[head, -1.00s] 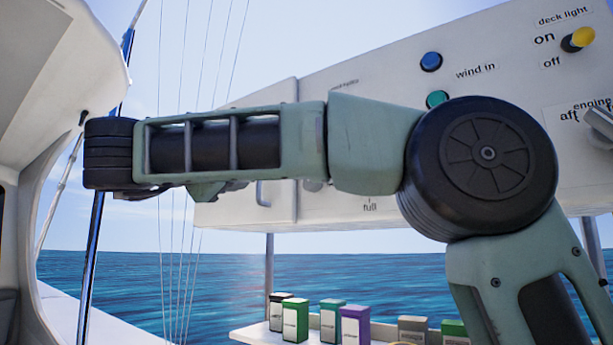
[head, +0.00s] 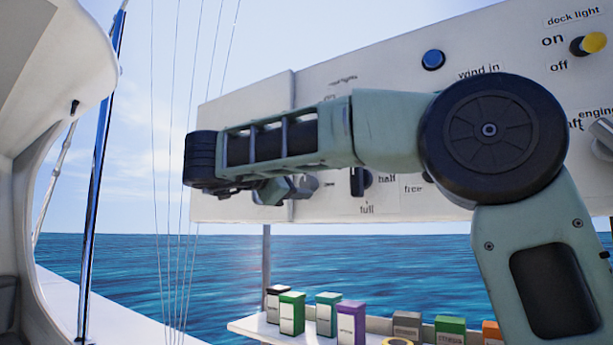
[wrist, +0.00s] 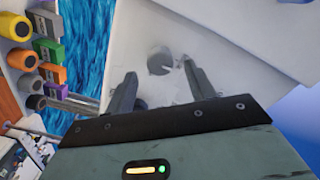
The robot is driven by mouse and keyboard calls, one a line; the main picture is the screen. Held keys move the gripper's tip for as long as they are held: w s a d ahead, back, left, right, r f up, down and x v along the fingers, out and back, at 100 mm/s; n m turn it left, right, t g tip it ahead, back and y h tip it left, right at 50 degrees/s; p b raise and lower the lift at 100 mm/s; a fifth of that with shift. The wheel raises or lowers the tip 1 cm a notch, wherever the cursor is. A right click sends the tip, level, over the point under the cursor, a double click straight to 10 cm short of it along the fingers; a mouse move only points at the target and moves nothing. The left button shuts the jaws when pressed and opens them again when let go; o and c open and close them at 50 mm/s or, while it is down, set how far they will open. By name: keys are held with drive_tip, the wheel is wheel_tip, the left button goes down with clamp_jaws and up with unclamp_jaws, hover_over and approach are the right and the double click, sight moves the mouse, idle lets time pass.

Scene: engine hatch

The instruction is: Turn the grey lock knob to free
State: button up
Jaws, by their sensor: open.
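In the wrist view a round grey knob (wrist: 160,64) with a pale mark on its face sits on the white panel. It appears between and beyond the fingertips of my gripper (wrist: 158,74). The fingers are spread apart with nothing visible held between them; I cannot tell whether either touches the knob. In the head view my forearm reaches left across the white panel (head: 240,130). My gripper is mostly hidden there, and a grey shape below the forearm cannot be clearly told as knob or finger.
The panel also carries a blue button (head: 433,60) and a yellow-tipped deck light switch (head: 590,43). Below it, a shelf (head: 250,326) holds several coloured boxes and a yellow roll (head: 397,342). A dark blue pole (head: 98,200) and thin lines stand at the left.

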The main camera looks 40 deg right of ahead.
sight(305, 183)
drive_tip(key=shift+p+x, duration=0.6)
drive_tip(key=shift+x, duration=1.75)
drive_tip(key=c, duration=1)
